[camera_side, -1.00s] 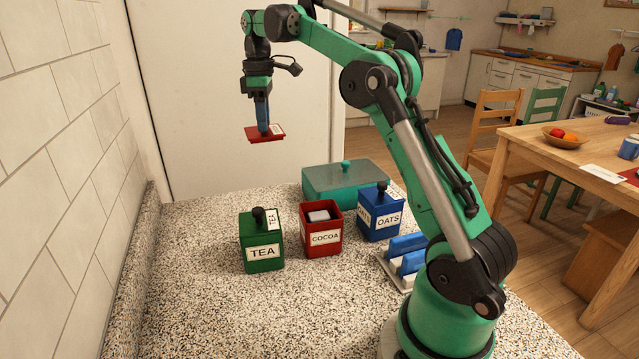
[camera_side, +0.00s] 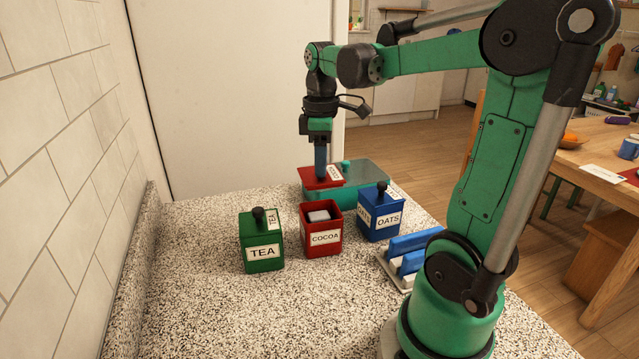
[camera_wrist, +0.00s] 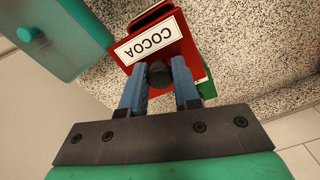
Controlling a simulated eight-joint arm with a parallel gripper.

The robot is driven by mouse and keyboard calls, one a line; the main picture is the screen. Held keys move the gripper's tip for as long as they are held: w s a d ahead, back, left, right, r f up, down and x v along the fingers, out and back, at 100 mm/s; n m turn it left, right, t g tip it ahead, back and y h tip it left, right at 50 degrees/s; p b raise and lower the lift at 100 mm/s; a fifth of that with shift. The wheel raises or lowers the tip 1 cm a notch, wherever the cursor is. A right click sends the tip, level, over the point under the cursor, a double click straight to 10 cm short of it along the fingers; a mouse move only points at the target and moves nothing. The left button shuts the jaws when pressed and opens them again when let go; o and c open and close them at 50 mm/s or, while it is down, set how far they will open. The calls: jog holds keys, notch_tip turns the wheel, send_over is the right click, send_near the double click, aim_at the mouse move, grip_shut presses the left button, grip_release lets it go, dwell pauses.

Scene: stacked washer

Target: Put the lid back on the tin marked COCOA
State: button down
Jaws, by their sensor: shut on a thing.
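The red COCOA tin (camera_side: 323,238) stands open on the counter between two other tins, with a pale block (camera_side: 319,216) showing inside. My gripper (camera_side: 321,163) is above and slightly behind the tin, shut on the black knob of the red lid (camera_side: 316,184). The lid is held about level, clear of the tin, with the teal box behind it in the side view. In the wrist view the lid (camera_wrist: 185,52) shows its COCOA label upside down, with the knob (camera_wrist: 160,74) between the blue fingers. Part of the tin's dark opening (camera_wrist: 152,16) shows past the lid.
The green TEA tin (camera_side: 262,245) stands left of the COCOA tin, and the blue OATS tin (camera_side: 381,216) stands close on its right. A teal box (camera_side: 365,180) is behind. A blue-and-white rack (camera_side: 412,255) is at the right. The front left counter is clear.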

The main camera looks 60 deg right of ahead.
jog(key=shift+f, duration=3)
jog(key=shift+f, duration=0.2)
jog(key=shift+c, duration=0.4)
grip_release()
jog(key=shift+r, duration=0.1)
jog(key=shift+r, duration=3.45)
